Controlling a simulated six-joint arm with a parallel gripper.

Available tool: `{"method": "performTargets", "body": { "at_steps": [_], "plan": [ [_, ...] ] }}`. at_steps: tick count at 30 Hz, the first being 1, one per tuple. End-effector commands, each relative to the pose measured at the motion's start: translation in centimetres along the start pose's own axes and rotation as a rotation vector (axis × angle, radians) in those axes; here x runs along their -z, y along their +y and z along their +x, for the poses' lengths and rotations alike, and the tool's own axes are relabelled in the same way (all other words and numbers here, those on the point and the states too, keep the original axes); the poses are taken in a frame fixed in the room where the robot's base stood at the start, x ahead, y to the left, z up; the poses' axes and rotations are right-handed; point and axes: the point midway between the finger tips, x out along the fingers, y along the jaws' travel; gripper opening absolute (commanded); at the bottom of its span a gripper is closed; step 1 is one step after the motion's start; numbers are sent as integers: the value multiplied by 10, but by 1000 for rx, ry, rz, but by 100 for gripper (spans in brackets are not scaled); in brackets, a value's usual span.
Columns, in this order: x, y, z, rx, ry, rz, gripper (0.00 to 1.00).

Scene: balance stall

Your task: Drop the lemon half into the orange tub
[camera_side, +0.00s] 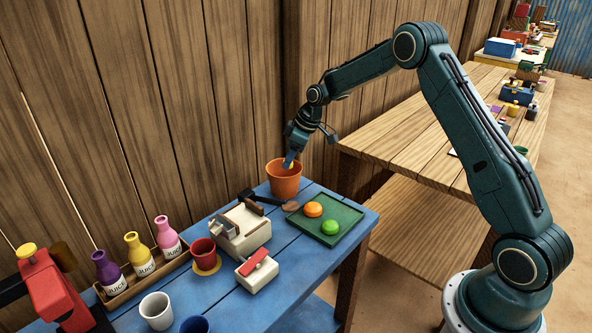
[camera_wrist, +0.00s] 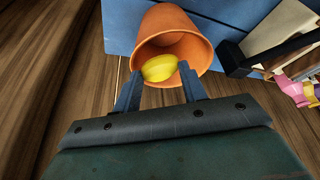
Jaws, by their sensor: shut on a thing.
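The orange tub (camera_side: 284,182) stands at the back edge of the blue table, against the wooden wall. My gripper (camera_side: 289,160) points down at the tub's mouth. In the wrist view the yellow lemon half (camera_wrist: 159,68) is between the two blue fingertips of my gripper (camera_wrist: 159,82), in front of the opening of the tub (camera_wrist: 196,45). My gripper is shut on the lemon half. In the side view only a bit of yellow shows at the fingertips, at the tub's rim.
A green tray (camera_side: 326,224) with an orange fruit (camera_side: 313,209) and a green fruit (camera_side: 330,227) lies right of the tub. A cream press (camera_side: 240,230) stands in front. Juice bottles (camera_side: 138,254), a red cup (camera_side: 204,254) and a white cup (camera_side: 156,310) stand at the left.

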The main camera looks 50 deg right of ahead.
Motion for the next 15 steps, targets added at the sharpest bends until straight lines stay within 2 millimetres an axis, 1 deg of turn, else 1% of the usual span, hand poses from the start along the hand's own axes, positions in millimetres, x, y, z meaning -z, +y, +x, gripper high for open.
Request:
{"method": "performTargets", "body": {
  "at_steps": [4, 5, 6, 8, 15],
  "plan": [
    [0, 0, 0, 0, 0, 0, 17],
    [0, 0, 0, 0, 0, 0, 48],
    [0, 0, 0, 0, 0, 0, 56],
    [0, 0, 0, 0, 0, 0, 67],
    [0, 0, 0, 0, 0, 0, 67]
  ]
}}
